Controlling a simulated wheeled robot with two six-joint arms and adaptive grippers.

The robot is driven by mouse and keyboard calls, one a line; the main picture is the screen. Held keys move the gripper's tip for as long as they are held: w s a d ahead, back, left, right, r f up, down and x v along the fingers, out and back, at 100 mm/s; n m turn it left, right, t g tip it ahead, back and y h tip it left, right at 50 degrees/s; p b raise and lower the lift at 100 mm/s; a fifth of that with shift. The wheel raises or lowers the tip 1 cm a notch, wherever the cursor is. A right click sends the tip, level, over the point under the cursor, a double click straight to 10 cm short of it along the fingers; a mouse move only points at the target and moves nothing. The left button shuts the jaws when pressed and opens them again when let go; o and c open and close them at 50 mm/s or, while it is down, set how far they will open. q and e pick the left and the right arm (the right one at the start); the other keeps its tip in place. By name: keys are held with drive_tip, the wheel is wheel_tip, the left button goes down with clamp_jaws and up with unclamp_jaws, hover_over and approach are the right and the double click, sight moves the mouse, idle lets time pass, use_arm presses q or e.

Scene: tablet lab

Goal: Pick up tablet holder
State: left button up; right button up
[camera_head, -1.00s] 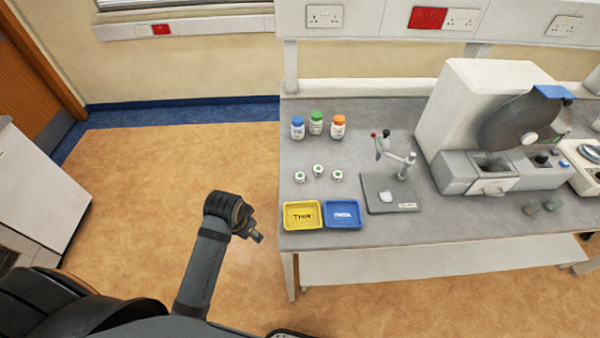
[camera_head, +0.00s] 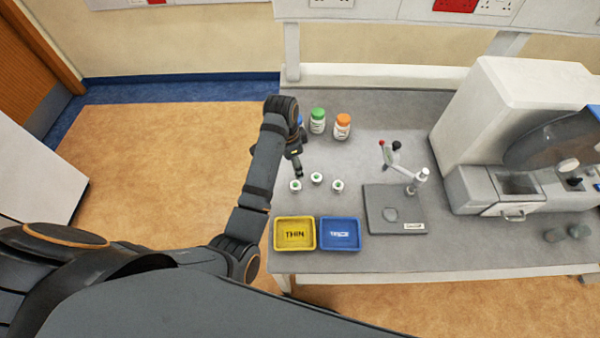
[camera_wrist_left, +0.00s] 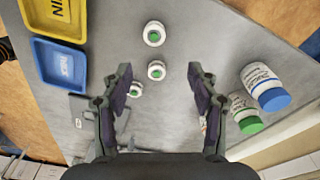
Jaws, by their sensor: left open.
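Three small white tablet holders with green tops stand on the grey bench: a left one (camera_head: 295,186), a middle one (camera_head: 317,178) and a right one (camera_head: 337,186). In the left wrist view the left holder (camera_wrist_left: 153,33) is at the top, the middle holder (camera_wrist_left: 156,70) shows between the open fingertips, and the right holder (camera_wrist_left: 135,89) is partly behind a finger. My left gripper (camera_head: 299,170) is above the bench close to the left holder; it is open and empty in the wrist view (camera_wrist_left: 160,72). My right gripper is out of view.
A yellow tray (camera_head: 277,246) and a blue tray (camera_head: 341,248) sit at the front. Behind are green-capped (camera_head: 317,121) and orange-capped (camera_head: 342,127) bottles; a blue-capped bottle (camera_wrist_left: 264,87) is mostly hidden by my arm in the head view. A grey stand (camera_head: 375,212) is right.

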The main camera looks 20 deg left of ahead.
sight(295, 184)
use_arm(q)
drive_tip(key=shift+s+d+f+p, duration=0.2)
drive_tip(key=shift+s+f+p, duration=0.35)
drive_tip(key=shift+s+f, duration=0.65)
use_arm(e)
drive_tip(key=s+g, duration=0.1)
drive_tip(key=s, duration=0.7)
use_arm(q)
drive_tip(key=shift+w+f, duration=0.25)
drive_tip(key=shift+f, duration=0.25)
drive_tip(key=shift+w+f, duration=0.25)
drive_tip(key=shift+f, duration=0.25)
wheel_tip(295, 184, down, 2)
drive_tip(key=shift+w+a+f+p, duration=0.1)
drive_tip(key=shift+w+a+p, duration=0.05)
drive_tip(key=shift+p, duration=0.7)
wheel_tip(295, 184, down, 2)
drive_tip(key=shift+f+p, duration=0.2)
drive_tip(key=shift+p, duration=0.1)
drive_tip(key=shift+f, duration=0.4)
drive_tip(key=c, duration=1.1)
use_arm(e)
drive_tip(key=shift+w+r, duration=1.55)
use_arm(q)
drive_tip(key=shift+o, duration=0.2)
